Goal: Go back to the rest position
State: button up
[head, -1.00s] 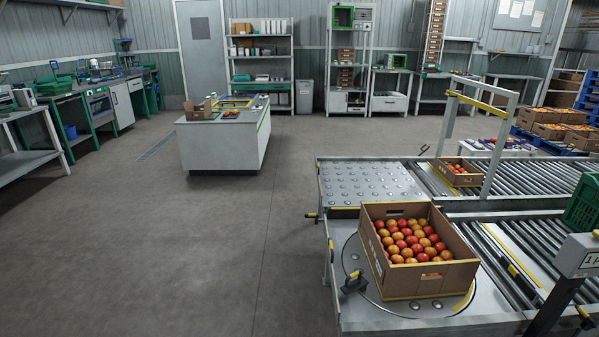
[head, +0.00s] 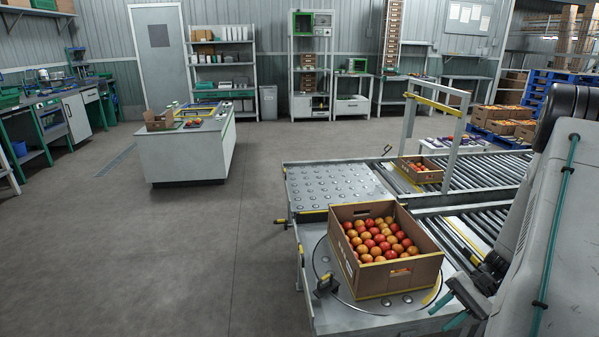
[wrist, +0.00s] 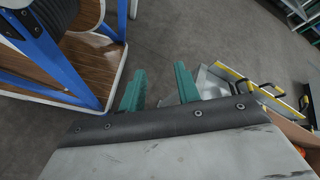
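My gripper (head: 447,311) shows at the lower right of the head view, in front of and to the right of the tomato box. Its two teal fingers also show in the wrist view (wrist: 160,75), spread apart with only bare floor and a bit of metal visible between and beyond them. It is open and empty. My arm fills the right edge of the head view and hides part of the roller conveyor.
A cardboard box (head: 414,277) full of red and orange tomatoes stands on the round turntable plate (head: 340,298). A smaller box (head: 428,177) sits on the roller conveyor behind. A white island bench (head: 180,160) stands mid-floor. The left floor is clear.

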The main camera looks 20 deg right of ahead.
jog(key=a+r+n+g+h, duration=0.25)
jog(key=a+r, duration=0.25)
jog(key=r, duration=0.4)
jog(key=a+r+n+g+h, duration=0.1)
jog(key=a+r+n+h, duration=0.1)
jog(key=a+r+h, duration=0.35)
jog(key=s+a+r+n+t+h, duration=0.2)
jog(key=s+a+r+n, duration=0.1)
jog(key=a+r, duration=0.4)
jog(key=s+a+r+n+t+h, duration=0.1)
jog(key=s+a+r+n+t, duration=0.1)
jog(key=a+r, duration=0.6)
jog(key=shift+s+a+r+n+t+h, duration=0.2)
jog(key=shift+s+r+n+t+h, duration=0.2)
jog(key=shift+s+r+n, duration=0.6)
jog(key=shift+w+f, duration=0.2)
